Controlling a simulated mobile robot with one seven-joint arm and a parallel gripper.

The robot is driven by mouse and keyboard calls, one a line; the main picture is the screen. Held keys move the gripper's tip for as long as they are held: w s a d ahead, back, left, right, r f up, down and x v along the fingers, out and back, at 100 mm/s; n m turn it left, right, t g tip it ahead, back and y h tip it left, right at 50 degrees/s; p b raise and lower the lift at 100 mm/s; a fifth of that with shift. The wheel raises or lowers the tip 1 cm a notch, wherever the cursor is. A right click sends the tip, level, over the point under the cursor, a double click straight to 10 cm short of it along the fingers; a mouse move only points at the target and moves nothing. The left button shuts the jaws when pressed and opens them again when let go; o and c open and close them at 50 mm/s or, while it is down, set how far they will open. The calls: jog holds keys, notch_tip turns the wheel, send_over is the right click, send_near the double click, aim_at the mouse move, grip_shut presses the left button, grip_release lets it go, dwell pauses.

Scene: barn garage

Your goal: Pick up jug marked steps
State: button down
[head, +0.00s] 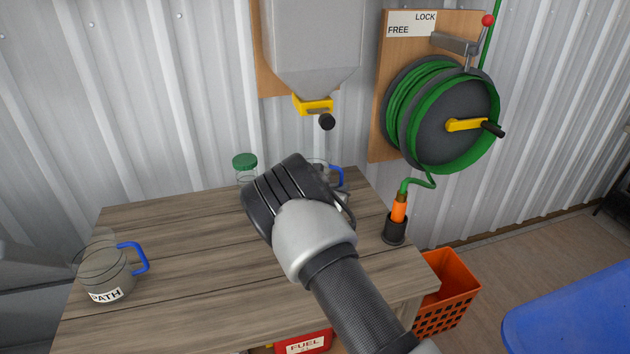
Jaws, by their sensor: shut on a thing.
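A clear jug with a blue handle (337,174) is at the back of the wooden table, mostly hidden behind my gripper. Its label does not show, so I cannot read whether it says steps. My gripper (300,186) is over the back right of the table, seen from behind. Its fingers are mostly hidden by the hand, and it is shut on this jug. I cannot tell whether the jug touches the table. Another clear jug (107,272) with a blue handle stands at the left front, marked PATH.
The wooden table (190,260) has clear room in the middle. A green-lidded jar (245,165) stands at the back. A grey hopper (315,45) hangs above. A hose reel (440,115), an orange nozzle in a black holder (396,220) and an orange crate (448,290) are at the right.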

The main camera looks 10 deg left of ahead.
dwell(0.5)
jog(key=shift+w+r, duration=0.1)
jog(key=shift+r, duration=0.1)
